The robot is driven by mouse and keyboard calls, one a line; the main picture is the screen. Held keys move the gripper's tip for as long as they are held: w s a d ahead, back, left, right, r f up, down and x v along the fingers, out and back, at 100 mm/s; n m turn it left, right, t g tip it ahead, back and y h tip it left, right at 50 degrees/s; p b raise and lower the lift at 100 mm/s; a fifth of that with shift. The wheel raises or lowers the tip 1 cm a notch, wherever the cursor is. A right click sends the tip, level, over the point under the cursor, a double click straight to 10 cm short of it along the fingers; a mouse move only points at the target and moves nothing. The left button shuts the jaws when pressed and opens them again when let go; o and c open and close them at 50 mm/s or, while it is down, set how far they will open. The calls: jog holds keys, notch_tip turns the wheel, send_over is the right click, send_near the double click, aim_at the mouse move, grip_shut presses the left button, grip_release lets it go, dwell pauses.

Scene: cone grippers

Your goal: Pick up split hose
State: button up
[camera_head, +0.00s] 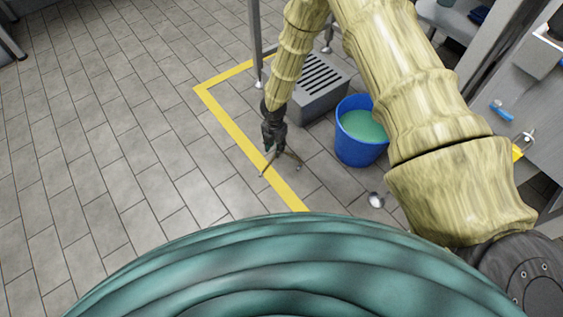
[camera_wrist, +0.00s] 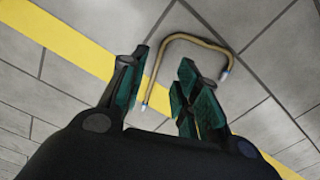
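The hose (camera_wrist: 190,39) is a thin tan tube bent in a U shape, with pale metal-looking ends, lying on the floor tiles in the wrist view. One leg runs down between the fingers, its end close to the yellow line; the other end lies right of the fingers. My gripper (camera_wrist: 163,64) is open, with its dark green fingers apart on either side of that leg and nothing clasped. In the head view my gripper (camera_head: 275,148) points down near the yellow line; the hose cannot be clearly told from the fingers there.
A blue bucket (camera_head: 353,153) with green liquid stands right of my gripper. A grey slotted box (camera_head: 308,103) is behind it. A small round silvery object (camera_head: 375,200) lies on the floor in front of the bucket. The tiled floor left of the yellow line (camera_head: 222,116) is clear.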

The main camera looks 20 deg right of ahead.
aim_at(274, 156)
jog(key=f+b, duration=0.1)
jog(key=f, duration=0.1)
jog(key=f+b, duration=0.2)
jog(key=shift+a+f, duration=0.2)
jog(key=shift+f, duration=0.2)
grip_shut()
